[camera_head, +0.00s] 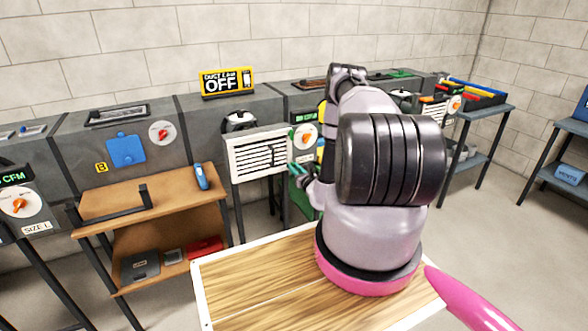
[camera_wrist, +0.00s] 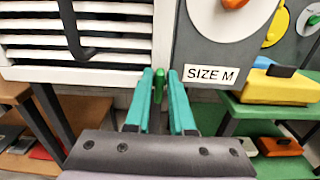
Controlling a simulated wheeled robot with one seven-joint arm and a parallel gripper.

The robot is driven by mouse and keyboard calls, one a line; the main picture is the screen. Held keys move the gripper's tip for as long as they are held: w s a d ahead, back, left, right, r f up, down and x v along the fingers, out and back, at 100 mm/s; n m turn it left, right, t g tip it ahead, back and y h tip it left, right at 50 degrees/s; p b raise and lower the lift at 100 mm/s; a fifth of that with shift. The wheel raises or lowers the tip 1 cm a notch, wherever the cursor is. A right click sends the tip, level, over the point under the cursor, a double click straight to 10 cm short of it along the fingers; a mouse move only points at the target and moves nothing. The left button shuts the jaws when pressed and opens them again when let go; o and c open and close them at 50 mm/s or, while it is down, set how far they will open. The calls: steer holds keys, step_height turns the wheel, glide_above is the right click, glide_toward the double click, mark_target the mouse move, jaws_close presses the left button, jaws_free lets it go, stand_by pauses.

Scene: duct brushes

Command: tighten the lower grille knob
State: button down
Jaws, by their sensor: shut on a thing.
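The white slatted grille (camera_head: 258,153) hangs on the front of the grey duct in the head view. Its lower right corner fills the upper left of the wrist view (camera_wrist: 100,73). The lower grille knob (camera_wrist: 160,84) is a small green piece at that corner. My gripper (camera_wrist: 160,80) has teal fingers, which are shut on the green knob from below and in front. The fingers hide part of the knob. In the head view my gripper (camera_head: 297,171) is beside the grille's lower right corner, and the knob cannot be made out there.
A dial panel labelled SIZE M (camera_wrist: 212,75) is right of the knob. A green shelf (camera_wrist: 250,112) holds a yellow case (camera_wrist: 270,88). In the head view, a brown shelf unit (camera_head: 120,195) stands left of the grille, and a wooden-topped surface (camera_head: 260,275) lies in front.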

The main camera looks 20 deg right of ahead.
steer(key=shift+f+m, duration=0.4)
steer(key=shift+m, duration=5.4)
steer(key=shift+f+m, duration=0.35)
steer(key=shift+m, duration=5.45)
steer(key=shift+f+m, duration=0.4)
steer(key=shift+m, duration=5.4)
steer(key=c, duration=0.9)
jaws_free()
